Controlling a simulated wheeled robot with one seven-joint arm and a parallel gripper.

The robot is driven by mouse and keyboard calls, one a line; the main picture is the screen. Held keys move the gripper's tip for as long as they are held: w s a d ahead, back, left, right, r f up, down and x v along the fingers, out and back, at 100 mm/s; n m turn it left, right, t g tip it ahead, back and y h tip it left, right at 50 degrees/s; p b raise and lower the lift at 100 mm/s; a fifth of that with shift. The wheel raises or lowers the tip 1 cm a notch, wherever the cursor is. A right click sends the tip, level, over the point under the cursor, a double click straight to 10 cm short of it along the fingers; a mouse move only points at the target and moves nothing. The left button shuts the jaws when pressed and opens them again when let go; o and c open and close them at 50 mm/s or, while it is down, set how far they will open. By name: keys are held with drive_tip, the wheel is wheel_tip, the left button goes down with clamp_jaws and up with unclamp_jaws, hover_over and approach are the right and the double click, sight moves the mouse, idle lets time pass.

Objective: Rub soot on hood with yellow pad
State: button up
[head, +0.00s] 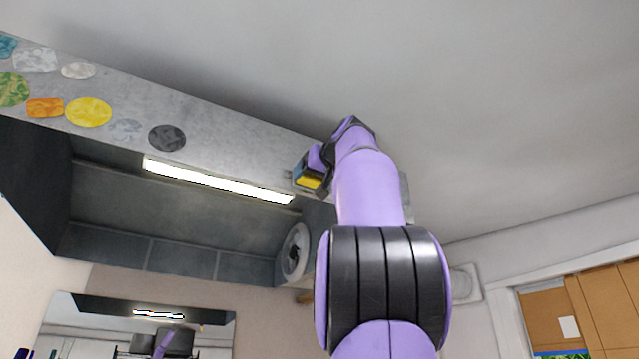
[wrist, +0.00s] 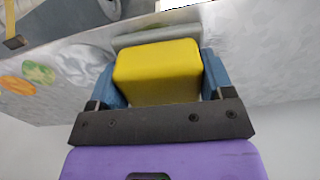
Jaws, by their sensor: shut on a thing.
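The grey metal hood (head: 225,150) runs along the upper left of the head view, and its front face also shows in the wrist view (wrist: 265,50). A dark, soot-like patch (head: 167,138) is on that face, left of my gripper (head: 309,172). My gripper is shut on the yellow pad (wrist: 157,72), held between two blue fingers. The pad also shows in the head view (head: 308,183), by the right part of the hood face. I cannot tell whether the pad touches the hood. The dark patch cannot be made out in the wrist view.
Other patches on the hood face are yellow (head: 88,111), orange (head: 45,107), green (head: 12,89) and pale. A lit strip (head: 215,181) and a round fan (head: 294,252) are under the hood.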

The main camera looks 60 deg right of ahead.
drive_tip(key=shift+w+a, duration=0.7)
drive_tip(key=shift+a, duration=0.45)
drive_tip(key=shift+w+a, duration=0.65)
drive_tip(key=shift+a, duration=0.55)
drive_tip(key=shift+w+a, duration=0.7)
drive_tip(key=shift+a, duration=0.45)
drive_tip(key=shift+s, duration=0.1)
drive_tip(key=shift+v, duration=2.95)
drive_tip(key=v, duration=0.3)
drive_tip(key=shift+d, duration=0.1)
drive_tip(key=shift+x, duration=3.55)
drive_tip(key=shift+x, duration=1)
